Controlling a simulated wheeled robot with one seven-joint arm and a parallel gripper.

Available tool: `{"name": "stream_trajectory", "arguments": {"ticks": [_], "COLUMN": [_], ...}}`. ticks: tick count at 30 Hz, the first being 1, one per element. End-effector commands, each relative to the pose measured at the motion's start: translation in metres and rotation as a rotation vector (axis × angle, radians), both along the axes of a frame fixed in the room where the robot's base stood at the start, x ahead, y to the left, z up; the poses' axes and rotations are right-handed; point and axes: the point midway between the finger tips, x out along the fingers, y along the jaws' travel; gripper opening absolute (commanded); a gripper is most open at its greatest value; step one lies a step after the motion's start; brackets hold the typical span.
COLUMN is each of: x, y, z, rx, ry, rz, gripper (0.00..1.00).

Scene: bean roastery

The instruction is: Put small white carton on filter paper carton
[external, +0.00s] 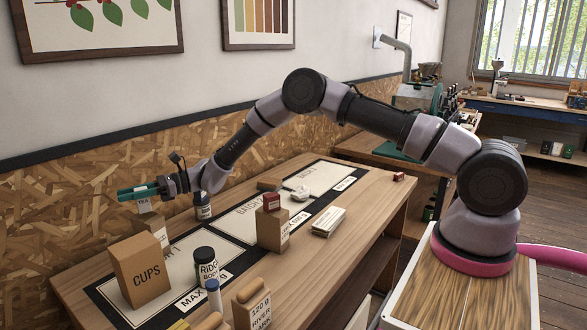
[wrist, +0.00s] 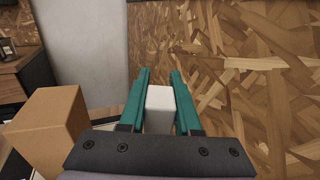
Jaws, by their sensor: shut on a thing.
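My gripper (external: 138,192) is at the far left end of the table, above its top, with green fingers shut on the small white carton (external: 145,205). In the wrist view the carton (wrist: 159,105) sits between the two fingers (wrist: 159,88). It is in the air, with brown cartons below and beside it. I cannot read which carton is the filter paper carton. A low white carton (external: 328,222) with small print lies right of the middle of the table. A tan carton (external: 153,226) stands below my gripper, partly hidden behind the brown CUPS carton (external: 139,272).
Dark jars (external: 206,266) and bags (external: 251,304) stand at the front. A dark jar (external: 202,207) is near my wrist. The chipboard wall (wrist: 255,60) is close.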

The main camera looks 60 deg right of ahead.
Motion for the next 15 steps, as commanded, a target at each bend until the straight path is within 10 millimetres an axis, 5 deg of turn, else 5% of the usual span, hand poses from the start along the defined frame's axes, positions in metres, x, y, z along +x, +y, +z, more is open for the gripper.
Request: {"name": "stream_trajectory", "arguments": {"ticks": [3,13,14,15], "x": [-0.0005,-0.0004,-0.0004,-0.0004], "y": [0.0002,0.0001,0.0001,0.0001], "z": [-0.0154,-0.0185,-0.0188,-0.0183], "rx": [-0.001,0.000,0.000,0.000], "ry": [0.001,0.001,0.001,0.001], "rz": [0.000,0.000,0.000,0.000], "gripper": [0.00,0.00,0.35,0.51]}}
